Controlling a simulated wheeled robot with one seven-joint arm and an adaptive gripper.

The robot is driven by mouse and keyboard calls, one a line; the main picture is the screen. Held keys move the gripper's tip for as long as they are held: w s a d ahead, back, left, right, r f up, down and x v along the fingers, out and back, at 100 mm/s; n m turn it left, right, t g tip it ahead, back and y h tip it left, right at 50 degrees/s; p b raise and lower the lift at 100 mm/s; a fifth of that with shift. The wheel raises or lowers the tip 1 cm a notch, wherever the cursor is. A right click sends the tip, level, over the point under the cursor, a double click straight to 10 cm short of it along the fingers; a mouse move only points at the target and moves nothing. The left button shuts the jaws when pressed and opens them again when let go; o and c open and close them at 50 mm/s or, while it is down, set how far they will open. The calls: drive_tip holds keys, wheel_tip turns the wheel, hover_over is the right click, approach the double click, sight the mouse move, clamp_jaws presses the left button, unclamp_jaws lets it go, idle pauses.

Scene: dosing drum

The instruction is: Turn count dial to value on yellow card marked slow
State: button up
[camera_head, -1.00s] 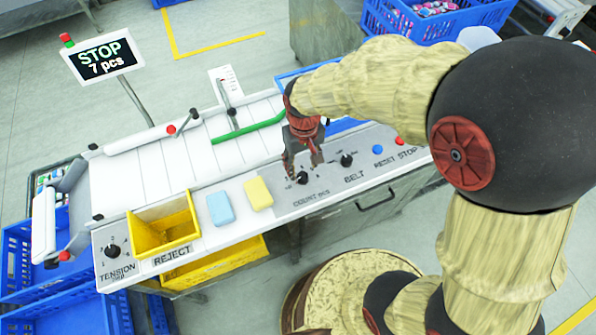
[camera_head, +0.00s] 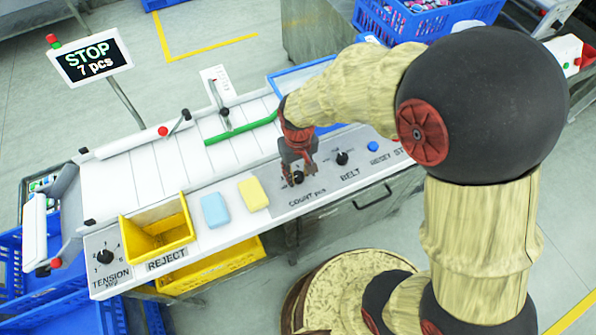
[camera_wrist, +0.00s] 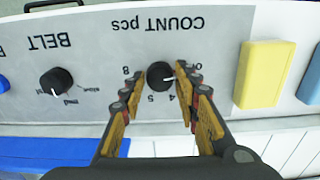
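The black count dial (camera_head: 297,178) sits above the words COUNT pcs on the grey panel. In the wrist view, which shows the panel upside down, the dial (camera_wrist: 160,76) has a white mark pointing right. The numbers 8, 5 and 4 are legible around it; another by the right finger is partly hidden. My gripper (camera_head: 298,176) is over the dial. In the wrist view my gripper (camera_wrist: 159,72) is open, one finger on each side of the dial, with contact unclear. A yellow card-like block (camera_head: 253,194) lies left of the dial; no writing is legible on it.
A light-blue block (camera_head: 216,210) lies beside the yellow one. The BELT dial (camera_head: 341,158) and blue RESET button (camera_head: 372,146) are right of the count dial. The display (camera_head: 90,55) reads STOP, 7 pcs. A yellow reject bin (camera_head: 157,232) and TENSION dial (camera_head: 104,256) are left.

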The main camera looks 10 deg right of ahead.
drive_tip(key=c, duration=0.6)
drive_tip(key=shift+c, duration=0.5)
drive_tip(key=shift+m+p, duration=0.3)
drive_tip(key=shift+m, duration=0.1)
drive_tip(key=m+p, duration=0.1)
drive_tip(key=m, duration=0.1)
drive_tip(key=shift+r+m+p, duration=0.1)
drive_tip(key=shift+m+p, duration=1.15)
drive_tip(key=shift+m, duration=1.25)
drive_tip(key=o, duration=1.1)
drive_tip(key=shift+o, duration=0.3)
